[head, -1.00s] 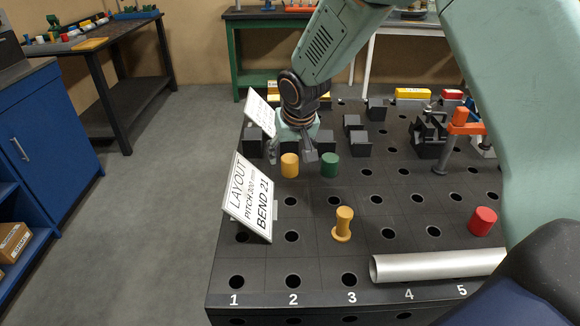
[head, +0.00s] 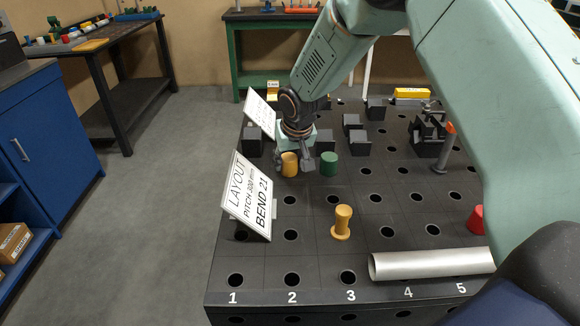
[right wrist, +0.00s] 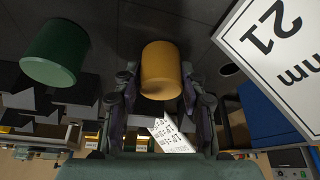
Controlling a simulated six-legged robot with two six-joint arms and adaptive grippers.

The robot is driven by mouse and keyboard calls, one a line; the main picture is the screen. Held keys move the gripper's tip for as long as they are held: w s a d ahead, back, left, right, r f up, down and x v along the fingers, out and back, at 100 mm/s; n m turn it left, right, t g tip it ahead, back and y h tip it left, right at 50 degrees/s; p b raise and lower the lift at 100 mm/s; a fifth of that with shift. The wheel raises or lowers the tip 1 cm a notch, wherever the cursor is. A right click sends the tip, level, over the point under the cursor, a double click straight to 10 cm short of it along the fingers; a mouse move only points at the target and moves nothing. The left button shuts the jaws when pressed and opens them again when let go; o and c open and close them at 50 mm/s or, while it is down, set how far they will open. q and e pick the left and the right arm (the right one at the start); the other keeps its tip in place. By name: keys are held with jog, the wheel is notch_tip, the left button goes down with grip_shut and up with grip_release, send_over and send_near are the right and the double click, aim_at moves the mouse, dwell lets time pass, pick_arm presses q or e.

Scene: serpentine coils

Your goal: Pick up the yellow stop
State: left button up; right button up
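The yellow stop (head: 289,165) is a short orange-yellow cylinder standing upright on the dark perforated table, left of a green cylinder (head: 329,164). My right gripper (head: 293,161) is down at the stop, with one finger on each side of it. In the right wrist view the stop (right wrist: 161,68) is between the two open fingers, and a narrow gap seems to show beside it. The green cylinder (right wrist: 54,53) is left of the fingers there. My left gripper is not in view.
A white layout sign (head: 248,196) stands just left of and nearer than the stop. A yellow flanged peg (head: 342,222), a silver tube (head: 430,264) and a red cylinder (head: 476,219) are nearer. Dark blocks (head: 360,142) stand behind. Bare table lies in front of the stop.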

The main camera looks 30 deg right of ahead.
jog(key=shift+w, duration=0.1)
jog(key=c, duration=0.3)
grip_shut()
jog(key=shift+r, duration=0.15)
